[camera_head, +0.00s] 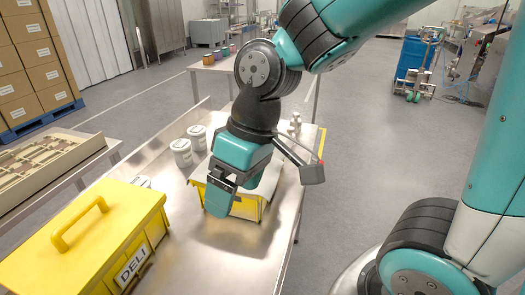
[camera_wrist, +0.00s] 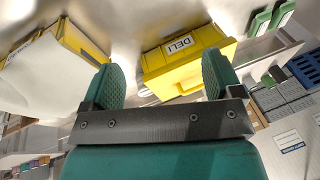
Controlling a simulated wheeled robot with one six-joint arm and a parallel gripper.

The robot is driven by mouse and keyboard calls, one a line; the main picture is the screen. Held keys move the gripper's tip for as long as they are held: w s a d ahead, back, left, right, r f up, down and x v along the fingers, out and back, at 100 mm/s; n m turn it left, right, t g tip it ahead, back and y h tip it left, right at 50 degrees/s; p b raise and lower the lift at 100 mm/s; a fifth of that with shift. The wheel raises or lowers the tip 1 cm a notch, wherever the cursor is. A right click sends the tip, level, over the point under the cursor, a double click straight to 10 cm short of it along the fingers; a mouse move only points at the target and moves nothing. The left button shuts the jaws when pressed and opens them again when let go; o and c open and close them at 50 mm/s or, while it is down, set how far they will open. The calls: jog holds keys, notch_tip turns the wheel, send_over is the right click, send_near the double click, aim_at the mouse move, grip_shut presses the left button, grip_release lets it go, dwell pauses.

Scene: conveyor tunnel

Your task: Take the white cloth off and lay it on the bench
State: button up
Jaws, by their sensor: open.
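The white cloth (camera_head: 268,185) lies over the top of a yellow box (camera_head: 246,209) on the metal bench (camera_head: 235,262). My gripper (camera_head: 220,196) is in front of the cloth-covered box in the head view and hides part of it. In the wrist view the cloth (camera_wrist: 45,75) lies at the left, outside the fingers. My gripper (camera_wrist: 162,82) is open, with its two green fingers apart and nothing between them. I cannot tell its exact height above the bench.
A closed yellow DELI box (camera_head: 95,240) with a handle stands at the bench's left front; it also shows in the wrist view (camera_wrist: 188,62). White tubs (camera_head: 182,153) stand behind it. The bench's front middle is bare. A crate of parts (camera_head: 50,165) lies on the left table.

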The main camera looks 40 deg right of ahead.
jog(key=w+d+m+h+p, duration=0.3)
jog(key=w+d+p, duration=1.2)
jog(key=w+d, duration=0.1)
jog(key=d+f+b, duration=0.4)
jog(key=f+b, duration=0.1)
jog(key=f, duration=0.8)
jog(key=shift+w+h+b, duration=0.15)
jog(key=shift+h+b, duration=0.15)
jog(key=shift+b, duration=0.1)
jog(key=shift+a+f, duration=0.1)
jog(key=shift+f, duration=0.2)
grip_shut()
jog(key=shift+r, duration=0.1)
